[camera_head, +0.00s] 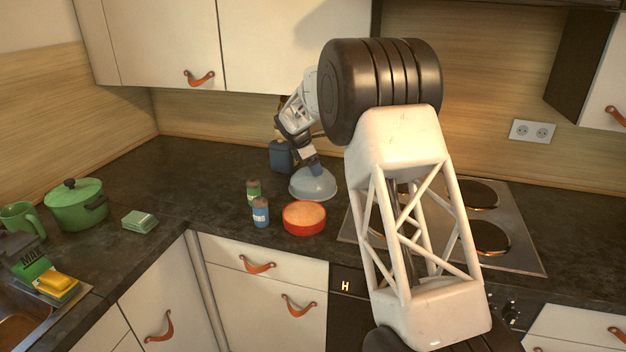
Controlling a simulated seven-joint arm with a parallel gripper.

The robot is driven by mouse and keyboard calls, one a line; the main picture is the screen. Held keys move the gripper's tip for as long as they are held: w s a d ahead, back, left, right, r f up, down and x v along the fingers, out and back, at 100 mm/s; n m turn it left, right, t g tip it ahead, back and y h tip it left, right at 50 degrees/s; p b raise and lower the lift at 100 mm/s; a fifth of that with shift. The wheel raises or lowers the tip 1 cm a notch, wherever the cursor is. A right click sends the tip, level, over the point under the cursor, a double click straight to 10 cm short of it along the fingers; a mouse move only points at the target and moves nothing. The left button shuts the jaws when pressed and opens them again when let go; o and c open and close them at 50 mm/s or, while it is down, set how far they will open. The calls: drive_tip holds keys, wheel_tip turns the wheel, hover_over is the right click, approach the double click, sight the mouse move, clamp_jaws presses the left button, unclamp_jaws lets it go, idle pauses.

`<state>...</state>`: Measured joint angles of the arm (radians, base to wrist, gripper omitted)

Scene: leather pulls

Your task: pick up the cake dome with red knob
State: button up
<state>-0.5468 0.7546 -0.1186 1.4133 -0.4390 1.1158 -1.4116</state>
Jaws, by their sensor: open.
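A pale blue-grey dome (314,186) sits on the dark countertop, behind the red round dish. It looks like the cake dome, but its knob is hidden behind my gripper. My gripper (311,168) points down at the top of the dome, its fingers at or just above the crown. The fingers are small and dark here. The jaws are open, and I cannot tell whether the knob is between them or whether they touch the dome.
The cooktop (522,256) lies right; a green pot (76,206) stands far left.

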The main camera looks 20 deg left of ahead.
idle(0.4)
drive_tip(key=shift+f, duration=0.1)
clamp_jaws()
